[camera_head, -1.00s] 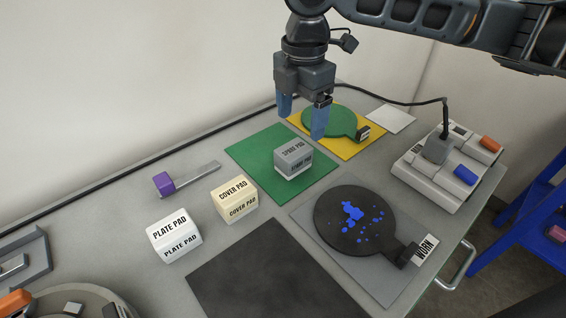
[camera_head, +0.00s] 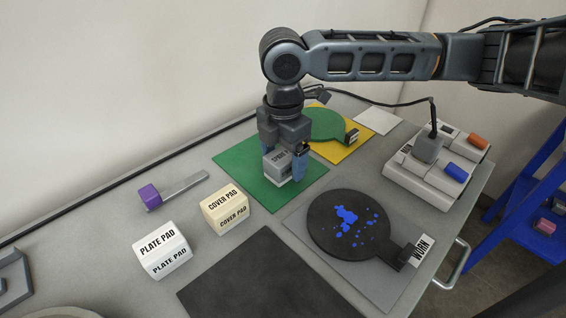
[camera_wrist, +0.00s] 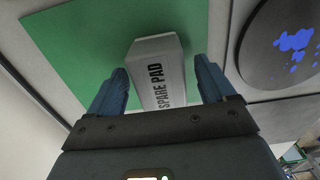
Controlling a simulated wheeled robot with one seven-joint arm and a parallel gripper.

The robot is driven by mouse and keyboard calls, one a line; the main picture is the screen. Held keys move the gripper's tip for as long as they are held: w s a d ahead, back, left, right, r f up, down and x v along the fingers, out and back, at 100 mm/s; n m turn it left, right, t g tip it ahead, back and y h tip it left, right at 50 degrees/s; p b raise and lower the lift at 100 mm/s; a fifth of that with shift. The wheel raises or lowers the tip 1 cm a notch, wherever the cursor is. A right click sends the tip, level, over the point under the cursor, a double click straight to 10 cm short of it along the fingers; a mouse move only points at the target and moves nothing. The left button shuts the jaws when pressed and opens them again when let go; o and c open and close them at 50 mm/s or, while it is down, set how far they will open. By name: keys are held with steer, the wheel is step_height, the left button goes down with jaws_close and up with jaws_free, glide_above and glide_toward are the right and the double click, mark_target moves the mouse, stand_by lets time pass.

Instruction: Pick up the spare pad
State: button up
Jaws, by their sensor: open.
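The spare pad (camera_head: 277,165) is a grey block with a black label, sitting on the green mat (camera_head: 240,175). In the wrist view the spare pad (camera_wrist: 157,70) lies between my two blue fingers, its "SPARE PAD" label facing me. My gripper (camera_head: 284,170) is low over the green mat, pointing down. Its jaws are open, one finger on each side of the pad. In the wrist view my gripper (camera_wrist: 165,85) shows a gap between the pad and the fingers, clearer on the right. In the head view the fingers hide part of the pad.
The cover pad (camera_head: 225,209) and plate pad (camera_head: 162,250) stand to the left. A round dark plate (camera_head: 325,238) with blue spots lies on a grey mat at right. A green disc (camera_head: 322,124) on a yellow mat is behind my gripper. A purple-handled scraper (camera_head: 150,196) lies at left.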

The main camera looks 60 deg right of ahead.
mark_target(283, 154)
steer(key=shift+c, duration=0.3)
steer(key=c, duration=1)
steer(key=shift+r, duration=0.1)
steer(key=shift+r, duration=0.5)
step_height(283, 154, up, 2)
steer(key=shift+r, duration=0.25)
steer(key=s+d+r+b, duration=0.1)
steer(key=s+d+r, duration=0.6)
steer(key=s+d, duration=0.1)
steer(key=shift+s+r, duration=0.15)
steer(key=shift+s, duration=0.05)
steer(key=shift+d, duration=0.1)
